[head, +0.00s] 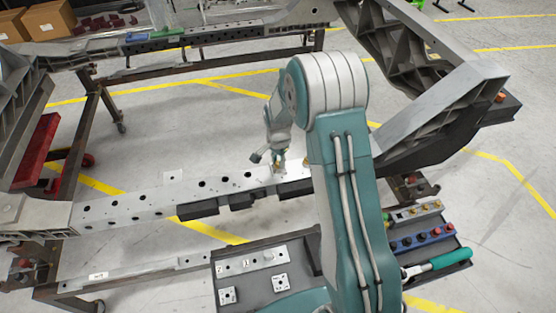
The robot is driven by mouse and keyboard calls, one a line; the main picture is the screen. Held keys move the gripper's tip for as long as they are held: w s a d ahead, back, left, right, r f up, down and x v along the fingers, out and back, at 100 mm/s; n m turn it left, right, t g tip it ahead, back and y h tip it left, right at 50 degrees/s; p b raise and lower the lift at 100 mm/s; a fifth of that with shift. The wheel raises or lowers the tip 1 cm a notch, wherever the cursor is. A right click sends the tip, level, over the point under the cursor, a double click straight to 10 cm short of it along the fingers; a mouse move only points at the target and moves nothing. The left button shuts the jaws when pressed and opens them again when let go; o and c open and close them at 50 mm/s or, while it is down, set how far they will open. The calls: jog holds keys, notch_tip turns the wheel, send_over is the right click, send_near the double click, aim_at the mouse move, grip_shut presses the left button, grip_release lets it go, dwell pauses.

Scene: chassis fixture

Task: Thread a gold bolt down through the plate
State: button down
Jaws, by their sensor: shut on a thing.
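My gripper (278,160) is above the silver chassis beam (140,206), right of the beam's middle. It points down and is shut on a small gold bolt (277,166). A small pale plate (280,174) lies on the beam just under the gripper, partly hidden by it. The bolt's tip is too small to tell whether it is in a hole of the plate or just above it. My arm hides the beam's right part.
A bolt rack (416,213) with gold bolts stands at the lower right, beside a blue rack (422,240) and a green-handled tool (440,263). A grey tray (259,293) with small plates is at the bottom. A red box (38,150) is left. Tall chassis rails rise behind my arm.

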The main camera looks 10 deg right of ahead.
jog(key=n, duration=0.4)
jog(key=shift+n, duration=0.3)
jog(key=n, duration=0.4)
jog(key=shift+n, duration=0.3)
jog(key=m, duration=0.7)
jog(key=shift+f, duration=0.15)
jog(key=m, duration=0.4)
jog(key=shift+f, duration=0.1)
jog(key=m, duration=0.4)
